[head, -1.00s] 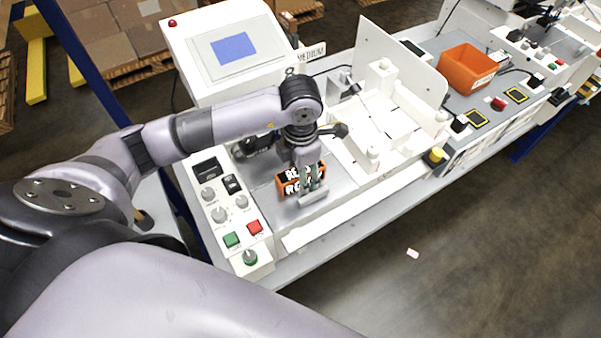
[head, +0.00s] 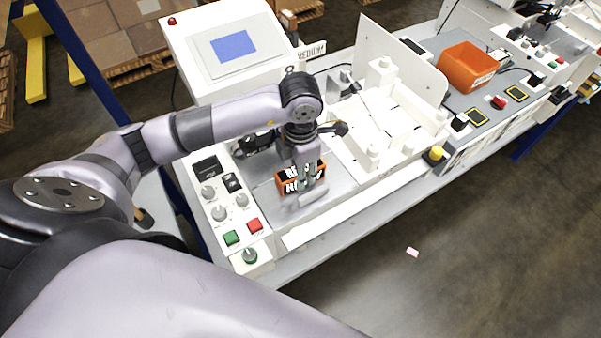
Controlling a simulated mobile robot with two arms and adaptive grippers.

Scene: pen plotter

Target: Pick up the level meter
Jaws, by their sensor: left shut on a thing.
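The level meter appears to be the small orange and black box with white lettering (head: 288,186) on the grey plate of the near machine, in the head view. My left gripper (head: 308,184) reaches down over it from above and is shut on it. The fingers and wrist cover part of the box. I cannot tell whether its underside touches the plate. My right gripper is not in view.
A control panel with knobs and green and red buttons (head: 243,232) lies left of the plate. A screen unit (head: 232,50) stands behind. A white fixture with an upright panel (head: 400,62) stands right. An orange bin (head: 467,68) sits farther right.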

